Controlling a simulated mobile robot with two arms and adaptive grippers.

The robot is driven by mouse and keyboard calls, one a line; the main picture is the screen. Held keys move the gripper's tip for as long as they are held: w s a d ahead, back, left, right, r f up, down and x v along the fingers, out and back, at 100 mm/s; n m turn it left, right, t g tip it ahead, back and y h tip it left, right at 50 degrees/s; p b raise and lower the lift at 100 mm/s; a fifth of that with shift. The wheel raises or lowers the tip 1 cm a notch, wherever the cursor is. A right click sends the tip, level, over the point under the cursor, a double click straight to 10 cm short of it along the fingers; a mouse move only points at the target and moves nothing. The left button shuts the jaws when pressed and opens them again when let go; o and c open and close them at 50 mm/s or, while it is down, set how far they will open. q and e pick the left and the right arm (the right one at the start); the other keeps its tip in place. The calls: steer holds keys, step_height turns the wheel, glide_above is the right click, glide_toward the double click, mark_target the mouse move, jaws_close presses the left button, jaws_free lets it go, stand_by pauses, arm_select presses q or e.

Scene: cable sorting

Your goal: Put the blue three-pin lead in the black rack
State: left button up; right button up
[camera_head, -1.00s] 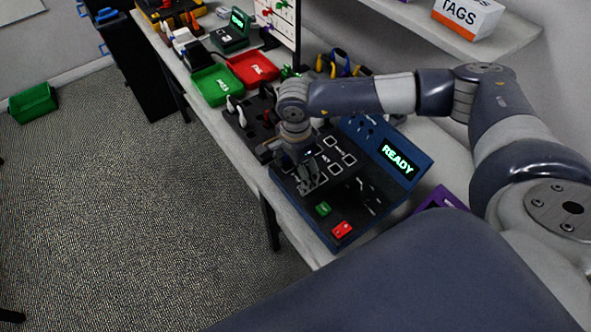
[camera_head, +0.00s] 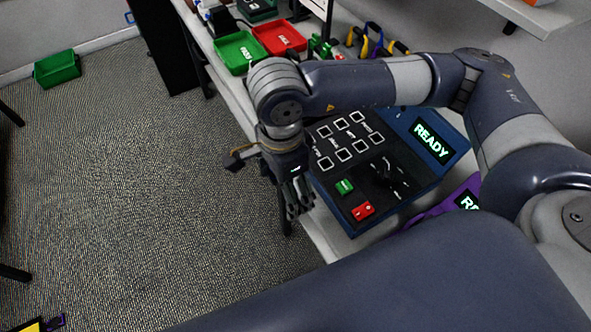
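My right gripper (camera_head: 299,205) comes in from the right and points down at the front-left edge of the blue-and-black test box. Its fingers are small and dark here, so I cannot tell whether they are open or shut, or whether they hold anything. A small dark piece (camera_head: 235,161) with a thin tan line sticks out left of my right wrist; I cannot tell what it is. I cannot make out the blue three-pin lead. I cannot pick out the black rack; my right arm covers part of the bench. My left gripper is not in view.
The test box (camera_head: 398,195) shows READY and has green and red buttons. A purple unit (camera_head: 432,212) is beside it. Green (camera_head: 240,50) and red (camera_head: 279,38) trays stand farther back, near tools (camera_head: 372,40). A green bin (camera_head: 57,69) is on the floor.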

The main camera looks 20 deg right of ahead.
steer(key=shift+s+a+r+p, duration=0.15)
steer(key=shift+r+p, duration=0.2)
steer(key=shift+r, duration=0.45)
steer(key=shift+s+a+r+p, duration=0.1)
steer(key=shift+r+p, duration=0.2)
steer(key=shift+r, duration=0.5)
steer(key=shift+w, duration=0.1)
